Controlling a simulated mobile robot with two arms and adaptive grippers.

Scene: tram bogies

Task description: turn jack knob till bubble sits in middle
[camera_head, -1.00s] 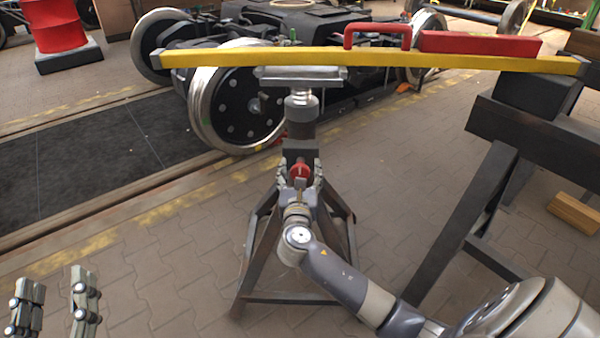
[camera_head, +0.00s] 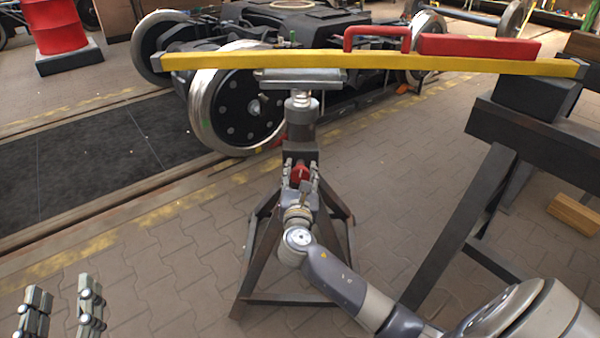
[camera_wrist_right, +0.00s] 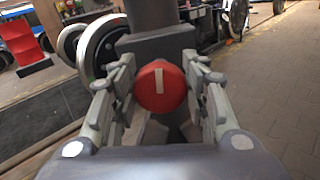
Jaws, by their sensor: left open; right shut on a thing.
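The red jack knob (camera_head: 300,173) is on the front of the jack (camera_head: 301,127), and my right gripper (camera_head: 301,172) is shut on it. In the right wrist view the knob (camera_wrist_right: 161,86) sits between both fingers, its white mark nearly upright. A yellow beam (camera_head: 380,62) rests on the jack's top plate (camera_head: 300,77) and reaches to a dark trestle on the right. A red spirit level (camera_head: 478,47) lies on the beam's right part; its bubble cannot be made out. My left gripper (camera_head: 62,308) is open and empty at the lower left.
The dark trestle (camera_head: 535,125) stands at the right with a wooden block (camera_head: 575,213) on the floor beside it. A wheeled bogie (camera_head: 240,100) stands behind the beam. A red drum (camera_head: 55,25) is at the far left. The paved floor left of the jack is clear.

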